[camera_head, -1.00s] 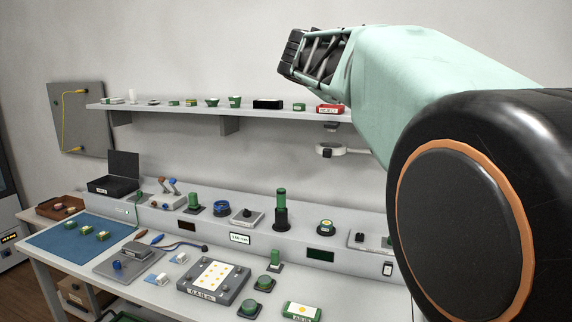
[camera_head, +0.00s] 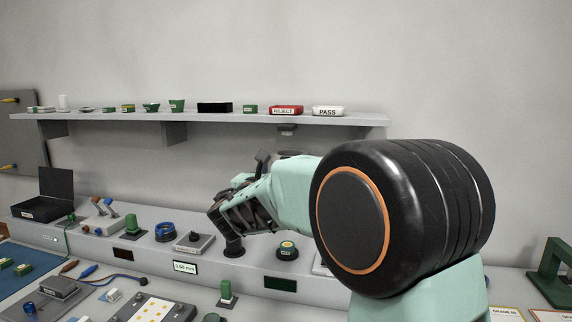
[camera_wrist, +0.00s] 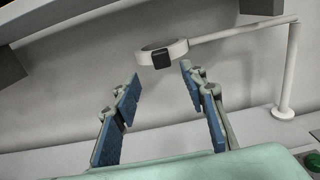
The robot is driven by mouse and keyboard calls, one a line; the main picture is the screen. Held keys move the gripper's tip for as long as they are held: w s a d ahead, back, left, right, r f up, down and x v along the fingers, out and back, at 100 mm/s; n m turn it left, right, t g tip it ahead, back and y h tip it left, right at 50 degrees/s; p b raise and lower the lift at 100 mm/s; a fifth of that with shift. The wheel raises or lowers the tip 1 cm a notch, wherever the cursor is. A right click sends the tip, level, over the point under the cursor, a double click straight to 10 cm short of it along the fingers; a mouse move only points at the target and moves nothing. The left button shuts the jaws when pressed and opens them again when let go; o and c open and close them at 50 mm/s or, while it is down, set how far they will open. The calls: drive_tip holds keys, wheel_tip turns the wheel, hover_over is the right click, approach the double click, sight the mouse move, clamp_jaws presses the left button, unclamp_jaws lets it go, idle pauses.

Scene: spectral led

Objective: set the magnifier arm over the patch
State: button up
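The magnifier (camera_wrist: 162,53) is a white ring with a dark square tab on its near side. Its thin white arm (camera_wrist: 245,32) runs right to an upright post (camera_wrist: 286,75) on the ledge. In the head view the magnifier is mostly hidden behind my arm. My gripper (camera_wrist: 158,92) is open and empty, its blue-padded fingers on either side of a gap below and in front of the ring, apart from it. It also shows in the head view (camera_head: 240,208), above the ledge. A white board with yellow spots (camera_head: 152,310) lies on the bench; I cannot tell whether it holds the patch.
The wall shelf (camera_head: 120,115) runs above my gripper and carries small boxes, including a red REJECT tray (camera_head: 286,110) and a white PASS tray (camera_head: 328,111). Knobs and fixtures, such as a grey block (camera_head: 194,242), line the ledge below. Open space lies before the wall.

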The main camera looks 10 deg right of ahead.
drive_tip(key=p+x, duration=0.1)
drive_tip(key=x, duration=0.8)
drive_tip(key=shift+w, duration=0.2)
drive_tip(key=shift+d, duration=0.15)
clamp_jaws()
